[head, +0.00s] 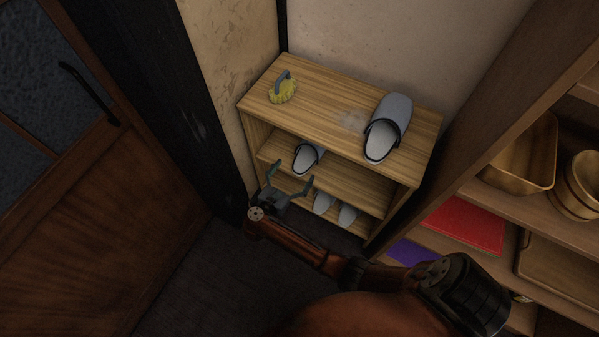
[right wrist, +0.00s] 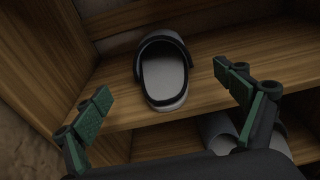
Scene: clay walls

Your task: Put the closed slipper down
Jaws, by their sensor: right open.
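A grey slipper with dark trim and a pale insole (head: 305,158) lies on the middle shelf; it is also in the right wrist view (right wrist: 165,82). My right gripper (head: 292,175) is open and empty in front of that shelf. In the right wrist view its two green-padded fingers (right wrist: 164,84) are spread to either side of the slipper, apart from it. A similar grey slipper (head: 395,114) lies on the shelf unit's top. Two more grey slippers (head: 324,203) (head: 347,215) stand on the lowest level. My left gripper is not in view.
The wooden shelf unit (head: 330,100) stands against the clay wall. A yellow brush with a grey handle (head: 283,90) and a whitish dusty patch (head: 352,121) are on its top. A rack at right holds wooden vessels (head: 522,160) and a red item (head: 465,224). A door (head: 85,210) is at left.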

